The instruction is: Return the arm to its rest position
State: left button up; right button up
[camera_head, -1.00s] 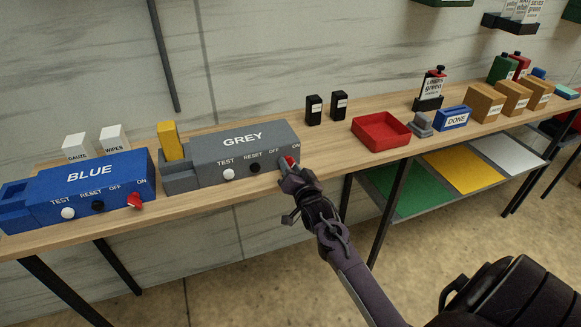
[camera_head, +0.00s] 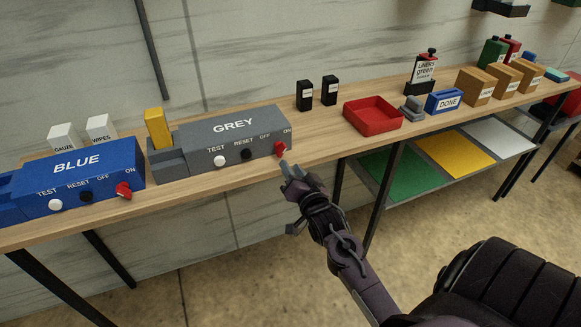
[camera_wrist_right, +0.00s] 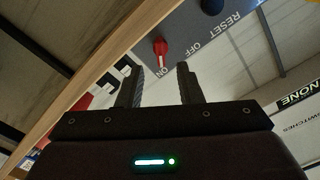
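My right gripper (camera_head: 294,177) is in front of the table edge, just below and apart from the red switch (camera_head: 281,149) of the grey machine (camera_head: 233,136). In the right wrist view its two fingers (camera_wrist_right: 160,86) stand apart with nothing between them. The red switch (camera_wrist_right: 160,46) shows beyond the fingertips, next to the word ON. My right arm reaches in from the lower right. My left gripper is not in view.
The wooden table (camera_head: 200,185) carries a blue machine (camera_head: 75,172) at left, a red tray (camera_head: 373,113), a blue DONE box (camera_head: 445,101) and brown boxes (camera_head: 476,87). A lower shelf holds coloured sheets. The floor in front is free.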

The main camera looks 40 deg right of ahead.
dwell(0.4)
jog(key=s+a+f+n+g+y, duration=0.1)
jog(key=s+a+f+n+g, duration=0.15)
jog(key=f, duration=0.85)
jog(key=s+a+f+n+g+y, duration=0.1)
jog(key=s+a+f+g, duration=0.2)
jog(key=f, duration=0.8)
jog(key=s+a+f+n+g+y, duration=0.1)
jog(key=s+a+f+n+g, duration=0.3)
jog(key=f, duration=0.7)
jog(key=s+a+f+g, duration=0.2)
jog(key=s+a+f, duration=0.1)
jog(key=s+f, duration=1.05)
jog(key=s+f+n+g, duration=0.2)
jog(key=s+f, duration=0.1)
jog(key=s, duration=0.7)
jog(key=s+a+f+n+g+y, duration=0.1)
jog(key=s+f+n+g, duration=0.2)
jog(key=s, duration=0.8)
jog(key=shift+a+f, duration=0.3)
jog(key=shift+f, duration=0.2)
